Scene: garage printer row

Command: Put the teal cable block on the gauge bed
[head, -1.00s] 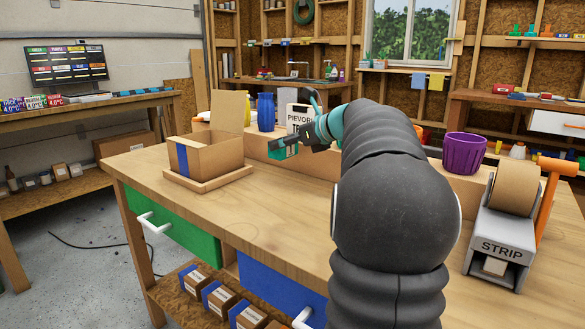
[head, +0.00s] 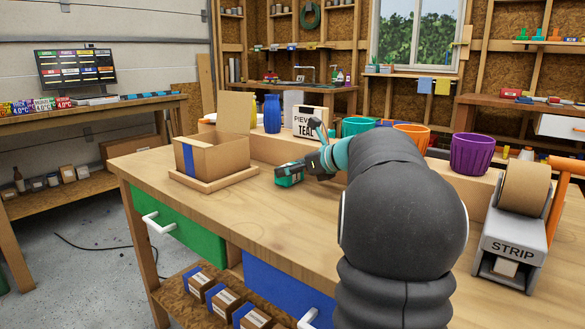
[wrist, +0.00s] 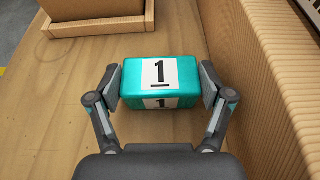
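The teal cable block (wrist: 133,84) has a white label with a black 1, and its top and front faces show in the wrist view. My gripper (wrist: 161,87) has a finger against each end of it and is shut on it. In the head view the block (head: 289,176) is low over the wooden bench (head: 240,215), right of the open cardboard box. I cannot tell whether it touches the bench top. My gripper (head: 308,170) shows there, partly hidden by my arm. I cannot pick out a gauge bed in either view.
The open cardboard box (head: 228,157) stands on a wooden tray (head: 195,185). A cardboard-coloured ledge (wrist: 255,70) runs close to my gripper's right. Teal, orange and purple pots (head: 470,154) and a blue bottle (head: 272,114) stand behind. A STRIP tape dispenser (head: 510,250) stands at right.

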